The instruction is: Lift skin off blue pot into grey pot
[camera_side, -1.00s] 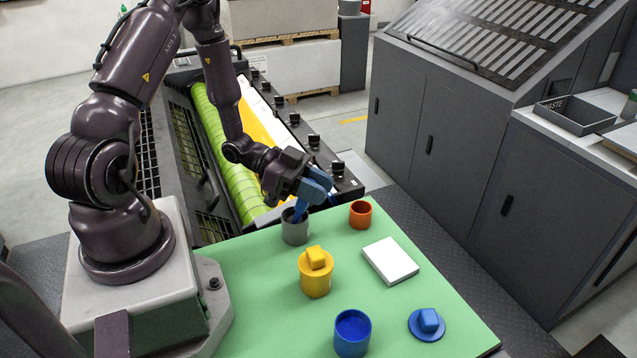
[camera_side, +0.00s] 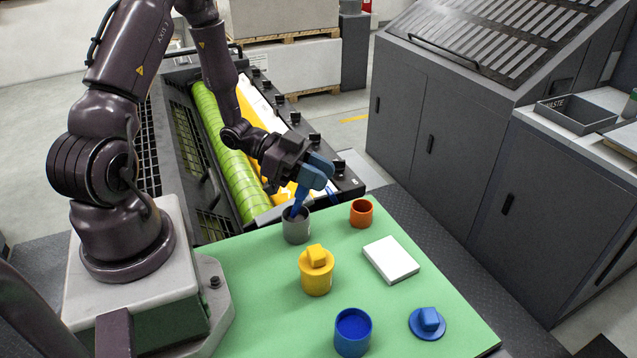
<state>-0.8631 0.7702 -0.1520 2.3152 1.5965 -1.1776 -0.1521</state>
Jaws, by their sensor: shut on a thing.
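The blue pot (camera_side: 352,334) stands open at the front of the green mat, with blue ink inside. Its surface looks smooth; I cannot make out a skin on it. The grey pot (camera_side: 296,230) stands open at the back left of the mat. My gripper (camera_side: 316,176) is above the grey pot, shut on a blue scraper-like tool (camera_side: 299,203). The tool slants down, its lower end at or just inside the grey pot's mouth. That end and the pot's contents are partly hidden, so I cannot tell whether skin is on it.
A blue lid (camera_side: 427,323) lies right of the blue pot. A lidded yellow pot (camera_side: 316,278) stands between the blue and grey pots. An orange pot (camera_side: 361,213) and a white block (camera_side: 391,260) are to the right. The press (camera_side: 228,140) lies behind the green mat (camera_side: 262,290).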

